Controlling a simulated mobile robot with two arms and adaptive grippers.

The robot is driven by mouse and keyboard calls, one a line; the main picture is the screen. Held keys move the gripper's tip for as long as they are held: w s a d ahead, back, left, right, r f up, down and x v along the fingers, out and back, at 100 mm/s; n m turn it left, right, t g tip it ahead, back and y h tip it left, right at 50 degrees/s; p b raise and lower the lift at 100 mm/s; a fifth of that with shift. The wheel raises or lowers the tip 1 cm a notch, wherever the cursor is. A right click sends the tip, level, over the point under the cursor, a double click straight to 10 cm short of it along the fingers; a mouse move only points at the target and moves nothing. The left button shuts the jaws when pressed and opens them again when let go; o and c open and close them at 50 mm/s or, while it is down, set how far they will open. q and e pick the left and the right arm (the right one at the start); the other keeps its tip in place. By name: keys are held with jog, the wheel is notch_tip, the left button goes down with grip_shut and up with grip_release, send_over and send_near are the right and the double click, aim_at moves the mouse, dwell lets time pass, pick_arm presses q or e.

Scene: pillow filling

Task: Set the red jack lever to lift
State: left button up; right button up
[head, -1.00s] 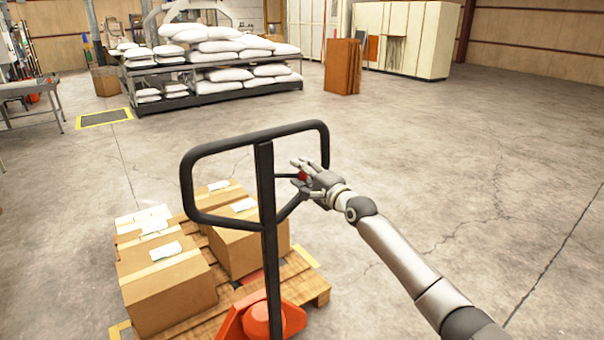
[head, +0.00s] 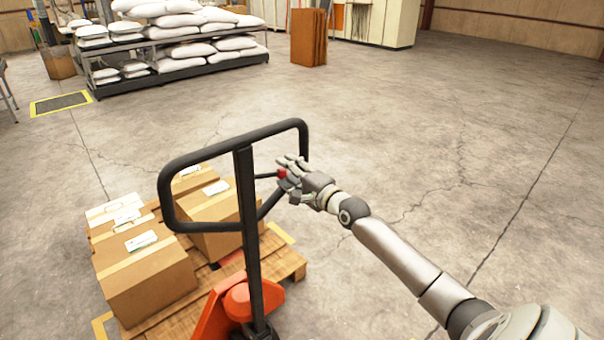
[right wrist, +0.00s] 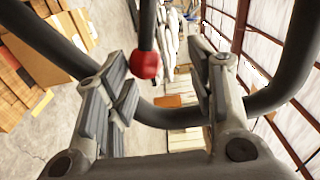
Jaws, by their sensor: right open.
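The red lever knob (head: 282,173) sits on a thin dark rod inside the black loop handle (head: 239,137) of the orange pallet jack (head: 235,305). My right gripper (head: 287,174) is at the right side of the loop, its fingers open around or just beside the knob. In the right wrist view the knob (right wrist: 146,65) shows between the two open finger groups of the gripper (right wrist: 165,82), closer to the left one. I cannot tell whether a finger touches it. The lever's set position is hard to read. My left gripper is not in view.
A wooden pallet (head: 285,262) with several cardboard boxes (head: 147,272) stands beyond the jack. A shelf rack (head: 180,75) with white sacks is at the back left. A brown stack (head: 309,37) stands at the back. The floor on the right is clear.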

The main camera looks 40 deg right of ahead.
jog(key=s+p, duration=0.1)
jog(key=s, duration=0.4)
jog(key=shift+s+d+r+p, duration=0.15)
jog(key=shift+s+p, duration=0.1)
jog(key=shift+p, duration=0.1)
